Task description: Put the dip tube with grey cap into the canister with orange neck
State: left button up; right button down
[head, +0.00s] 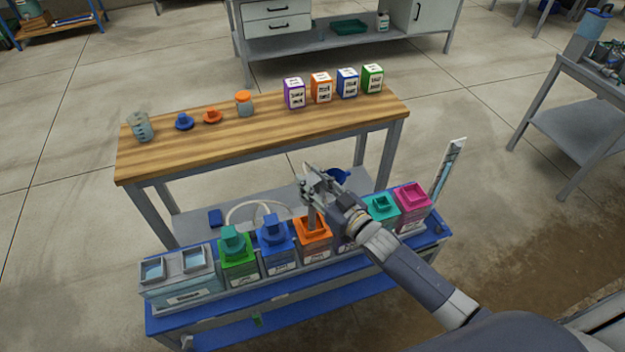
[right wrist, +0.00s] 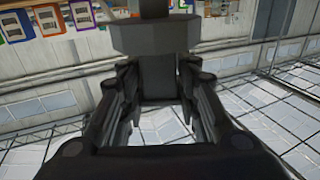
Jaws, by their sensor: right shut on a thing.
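My right gripper (head: 318,188) is over the row of canisters and shut on a grey piece, which I take to be the dip tube with grey cap (head: 312,218). A grey length of it hangs down to the neck of the canister with orange neck (head: 318,250). I cannot tell how far its lower end is inside the neck. In the right wrist view a dark grey block (right wrist: 158,75) sits between the fingers. The fingers hide most of the cap. My left gripper is not in view.
Green (head: 238,268) and blue (head: 278,257) canisters stand left of the orange one; teal (head: 381,212) and pink (head: 412,208) ones stand right. My arm partly covers another canister. A grey tank (head: 178,288) is far left. A wooden bench (head: 200,140) with bottles stands behind.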

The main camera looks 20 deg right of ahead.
aim_at(315, 212)
jog(key=shift+f+b, duration=4.25)
jog(key=shift+f, duration=1.55)
jog(key=c, duration=1.1)
grip_release()
jog(key=v, duration=1.2)
